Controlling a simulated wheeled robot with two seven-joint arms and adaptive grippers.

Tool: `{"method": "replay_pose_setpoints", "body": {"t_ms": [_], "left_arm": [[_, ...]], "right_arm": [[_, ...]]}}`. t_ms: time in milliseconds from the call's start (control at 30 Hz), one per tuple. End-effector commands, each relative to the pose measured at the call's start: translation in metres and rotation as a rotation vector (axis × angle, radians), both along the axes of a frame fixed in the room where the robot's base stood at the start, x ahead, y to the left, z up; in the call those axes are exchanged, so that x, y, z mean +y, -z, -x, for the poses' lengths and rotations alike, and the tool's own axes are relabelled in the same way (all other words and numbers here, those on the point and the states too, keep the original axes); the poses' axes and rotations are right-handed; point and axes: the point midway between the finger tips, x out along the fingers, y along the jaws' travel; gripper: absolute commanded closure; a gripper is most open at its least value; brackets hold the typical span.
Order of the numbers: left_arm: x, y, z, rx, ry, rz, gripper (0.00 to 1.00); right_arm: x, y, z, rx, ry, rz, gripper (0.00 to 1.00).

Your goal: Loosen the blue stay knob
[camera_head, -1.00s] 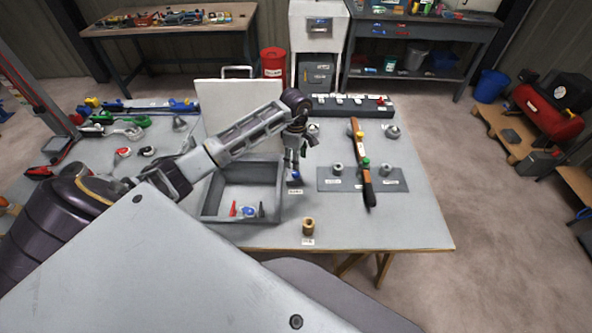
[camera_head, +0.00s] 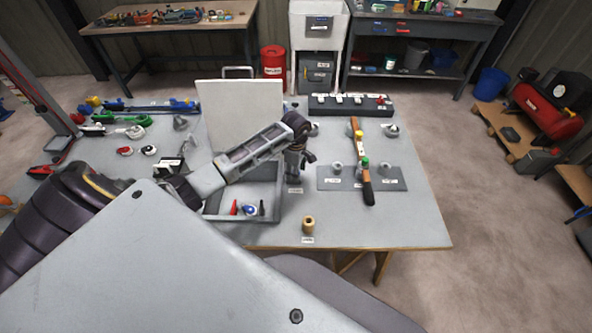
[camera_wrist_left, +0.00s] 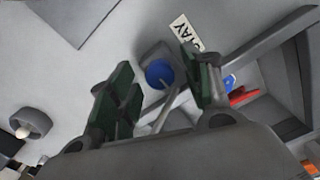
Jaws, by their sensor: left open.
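The blue stay knob (camera_wrist_left: 159,74) shows in the left wrist view, on a grey mount beside a label reading STAY (camera_wrist_left: 185,32). My left gripper (camera_wrist_left: 160,88) is open, with one green-padded finger on each side of the knob in that view. I cannot tell whether either finger touches it. In the head view my left gripper (camera_head: 294,172) points down over the small label (camera_head: 295,190) on the table, and it hides the knob there. My right gripper is not in view.
An open tray (camera_head: 277,200) with red, blue and white small parts stands left of the gripper, its lid (camera_head: 240,112) upright behind. A brass piece (camera_head: 308,222) stands in front. A grey plate (camera_head: 335,185) with fittings and a wood-handled tool (camera_head: 367,190) lies right.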

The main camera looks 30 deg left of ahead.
Motion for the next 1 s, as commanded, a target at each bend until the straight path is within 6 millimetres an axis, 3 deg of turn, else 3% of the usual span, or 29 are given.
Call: {"method": "replay_pose_setpoints", "body": {"t_ms": [67, 400, 1000], "left_arm": [[0.000, 0.000, 0.000, 0.000, 0.000, 0.000, 0.53], [0.000, 0.000, 0.000, 0.000, 0.000, 0.000, 0.97], [0.001, 0.000, 0.000, -0.002, -0.071, -0.003, 0.97]], "right_arm": [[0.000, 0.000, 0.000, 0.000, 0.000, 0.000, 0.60], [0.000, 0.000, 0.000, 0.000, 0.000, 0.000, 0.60], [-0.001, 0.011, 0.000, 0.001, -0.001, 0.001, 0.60]]}}
